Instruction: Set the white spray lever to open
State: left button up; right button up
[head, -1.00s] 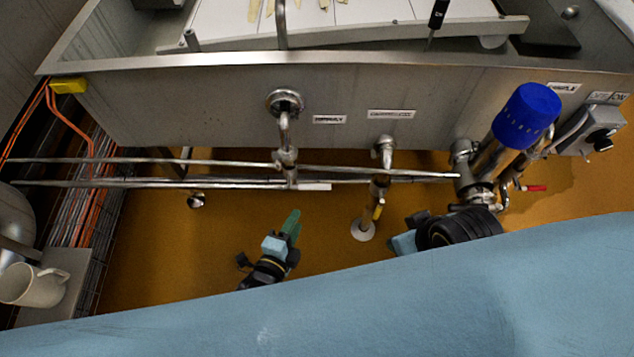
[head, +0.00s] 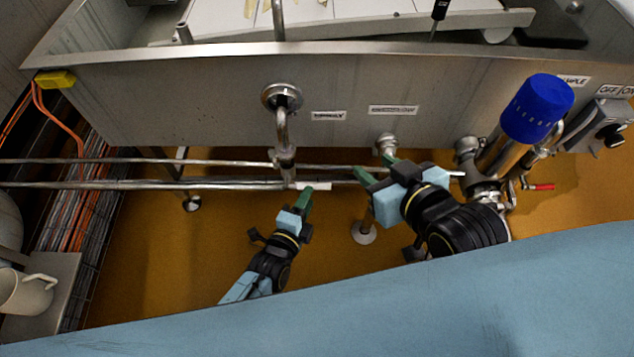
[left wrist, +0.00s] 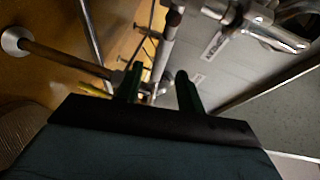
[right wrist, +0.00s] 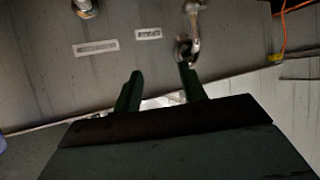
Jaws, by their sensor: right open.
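The white spray lever (head: 316,186) is a short white bar on the lower horizontal pipe, below the curved steel pipe on the tank front. It lies roughly along the pipe. My left gripper (head: 306,194) is just below it, fingers pointing up. In the left wrist view my left gripper (left wrist: 158,78) has its fingers apart with pipework beyond them; I cannot clearly make out the lever there. My right gripper (head: 377,168) is to the right of the lever, in front of the pipes. In the right wrist view it (right wrist: 160,76) is open and empty.
The steel tank (head: 220,105) stands behind the pipes (head: 100,184). A blue-capped steel cylinder (head: 538,108) and a red lever (head: 541,187) are at right. A yellow lever (left wrist: 95,89) shows in the left wrist view. A white jug (head: 25,292) stands at far left.

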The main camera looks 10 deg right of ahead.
aim_at(316, 184)
pick_arm(q)
jog(key=b+x, duration=0.3)
jog(key=x, duration=0.3)
jog(key=shift+w+d+f+b, duration=0.1)
jog(key=shift+w+d+b, duration=0.1)
jog(key=shift+b, duration=0.2)
jog(key=shift+w+d, duration=0.15)
jog(key=shift+w, duration=0.15)
pick_arm(e)
jog(key=a+r+t+y, duration=0.3)
jog(key=r+t, duration=0.8)
jog(key=r, duration=0.4)
jog(key=shift+w+r+y, duration=0.15)
jog(key=shift+w+y, duration=0.1)
jog(key=shift+y, duration=0.15)
pick_arm(q)
grip_shut()
